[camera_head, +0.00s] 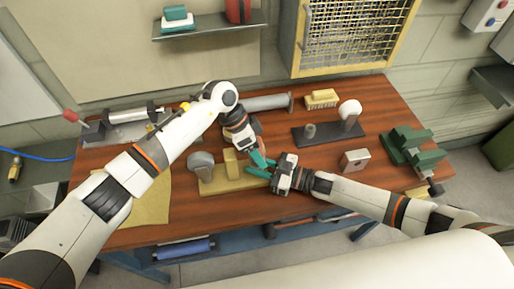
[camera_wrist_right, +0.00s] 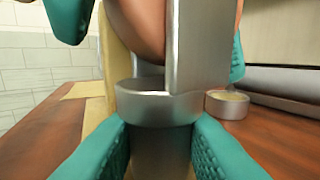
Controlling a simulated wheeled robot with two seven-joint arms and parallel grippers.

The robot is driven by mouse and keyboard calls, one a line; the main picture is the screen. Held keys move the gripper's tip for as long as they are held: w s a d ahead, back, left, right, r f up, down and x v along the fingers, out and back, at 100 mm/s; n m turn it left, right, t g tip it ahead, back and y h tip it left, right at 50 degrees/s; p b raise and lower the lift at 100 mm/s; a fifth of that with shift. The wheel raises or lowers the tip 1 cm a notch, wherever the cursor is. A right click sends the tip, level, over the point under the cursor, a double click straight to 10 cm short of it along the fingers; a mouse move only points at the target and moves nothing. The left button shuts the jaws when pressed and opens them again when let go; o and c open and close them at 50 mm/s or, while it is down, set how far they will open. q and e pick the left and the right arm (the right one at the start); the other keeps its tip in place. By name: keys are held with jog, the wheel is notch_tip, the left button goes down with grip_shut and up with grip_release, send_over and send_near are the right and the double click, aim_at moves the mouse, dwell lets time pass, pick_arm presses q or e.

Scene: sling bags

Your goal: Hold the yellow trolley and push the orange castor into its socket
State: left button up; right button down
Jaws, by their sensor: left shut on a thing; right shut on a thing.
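The yellow trolley (camera_head: 237,185) lies on the wooden bench, its flat yellow base along the front, with a yellow upright block (camera_head: 231,163) and a grey wheel (camera_head: 201,162) on it. My right gripper (camera_head: 266,172) is shut on a grey cylindrical socket (camera_wrist_right: 160,148) at the trolley's right end. The orange castor (camera_wrist_right: 142,22), with its grey fork (camera_wrist_right: 198,45), stands above the socket, at its metal rim (camera_wrist_right: 155,103). My left gripper (camera_head: 257,154) is shut on the castor from above, its teal fingers either side of the wheel. Whether the stem is inside the socket is hidden.
A dark stand (camera_head: 328,134) with a post and white wheel is right of the grippers. A grey box (camera_head: 354,160) and green vice (camera_head: 412,147) lie farther right. A yellow block (camera_head: 321,98) stands at the back. A small grey cup (camera_wrist_right: 227,105) shows in the wrist view.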

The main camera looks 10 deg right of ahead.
pick_arm(q)
jog(key=o, duration=1.2)
jog(key=v, duration=1.2)
jog(key=shift+r, duration=0.1)
pick_arm(e)
jog(key=c, duration=1.1)
grip_release()
jog(key=shift+o, duration=0.2)
jog(key=v, duration=1.2)
